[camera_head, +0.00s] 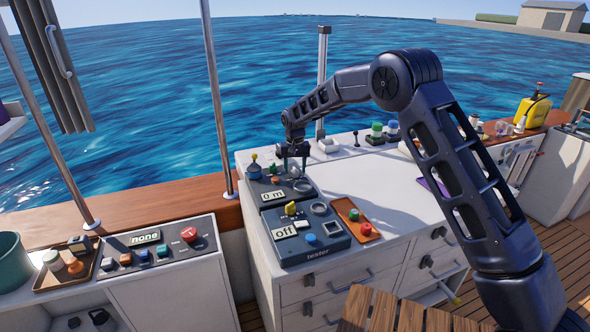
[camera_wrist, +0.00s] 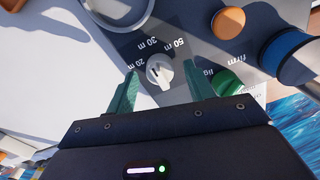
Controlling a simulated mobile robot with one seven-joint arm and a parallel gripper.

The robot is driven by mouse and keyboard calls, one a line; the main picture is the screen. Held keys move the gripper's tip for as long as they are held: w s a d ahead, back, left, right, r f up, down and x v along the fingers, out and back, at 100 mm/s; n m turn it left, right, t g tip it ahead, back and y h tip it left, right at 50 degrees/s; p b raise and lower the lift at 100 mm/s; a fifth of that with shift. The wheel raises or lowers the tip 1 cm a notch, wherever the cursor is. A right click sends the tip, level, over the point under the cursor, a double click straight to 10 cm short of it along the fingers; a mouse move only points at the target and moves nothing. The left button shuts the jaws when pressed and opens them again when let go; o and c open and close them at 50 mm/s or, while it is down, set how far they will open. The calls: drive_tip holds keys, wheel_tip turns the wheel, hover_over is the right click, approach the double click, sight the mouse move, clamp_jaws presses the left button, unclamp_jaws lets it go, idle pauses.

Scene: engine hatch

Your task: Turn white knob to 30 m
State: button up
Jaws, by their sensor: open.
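The white knob (camera_wrist: 160,74) sits on a dark panel in the wrist view, with labels 20 m, 30 m and 50 m printed upside down around it. Which label its mark faces is too small to tell. My gripper (camera_wrist: 161,88) is open, with one green finger on each side of the knob; whether either touches it I cannot tell. In the head view my gripper (camera_head: 292,160) is low over the back of the dark device whose display (camera_head: 272,194) reads 0 m. The white knob cannot be made out there.
Close by in the wrist view are a green knob (camera_wrist: 228,83), an orange knob (camera_wrist: 228,20), a blue knob (camera_wrist: 290,55) and a round ring (camera_wrist: 120,8). In the head view the tester box (camera_head: 310,237) stands in front, beside an orange tray (camera_head: 357,220).

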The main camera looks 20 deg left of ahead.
sight(295, 168)
wheel_tip(295, 168, up, 10)
idle(0.5)
drive_tip(key=shift+r, duration=0.1)
